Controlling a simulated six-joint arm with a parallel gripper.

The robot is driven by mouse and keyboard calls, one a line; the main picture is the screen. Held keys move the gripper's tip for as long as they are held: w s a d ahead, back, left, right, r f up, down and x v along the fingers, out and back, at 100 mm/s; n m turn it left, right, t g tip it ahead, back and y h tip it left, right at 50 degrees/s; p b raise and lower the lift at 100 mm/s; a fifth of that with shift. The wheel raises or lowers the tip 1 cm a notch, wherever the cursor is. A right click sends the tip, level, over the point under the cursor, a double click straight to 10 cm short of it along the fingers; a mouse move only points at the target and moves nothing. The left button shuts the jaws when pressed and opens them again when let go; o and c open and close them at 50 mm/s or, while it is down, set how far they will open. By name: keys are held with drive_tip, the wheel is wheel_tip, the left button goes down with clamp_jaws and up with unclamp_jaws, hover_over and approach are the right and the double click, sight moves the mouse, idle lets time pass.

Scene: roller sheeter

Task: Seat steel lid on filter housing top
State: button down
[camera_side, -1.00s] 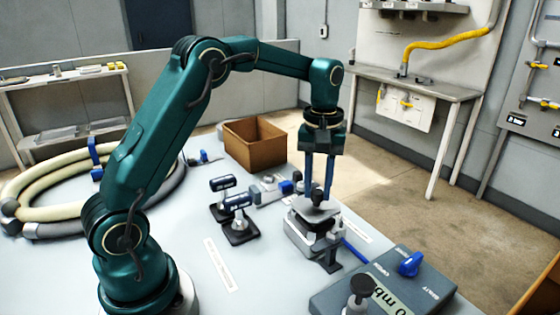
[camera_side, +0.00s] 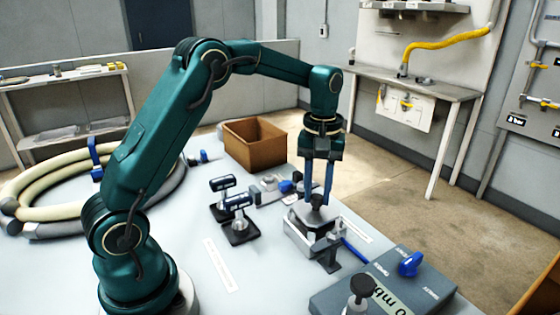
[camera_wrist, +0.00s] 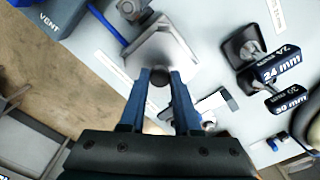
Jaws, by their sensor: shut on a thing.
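My gripper (camera_side: 317,203) points down with its two blue fingers shut on the round dark knob of the steel lid. In the wrist view the lid (camera_wrist: 160,48) spreads out beyond the fingertips (camera_wrist: 160,82) and covers most of the housing's top. I cannot tell whether the lid touches the housing or whether a thin gap is left.
Two labelled gauge blocks on stands (camera_side: 238,203) are to the left. A grey box with a blue knob (camera_side: 385,285) is at front right. A brown open bin (camera_side: 255,146) stands behind.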

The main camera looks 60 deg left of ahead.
drive_tip(key=shift+f, duration=0.45)
idle(0.6)
drive_tip(key=shift+c, duration=0.7)
unclamp_jaws()
drive_tip(key=shift+r, duration=0.1)
drive_tip(key=shift+r, duration=3.4)
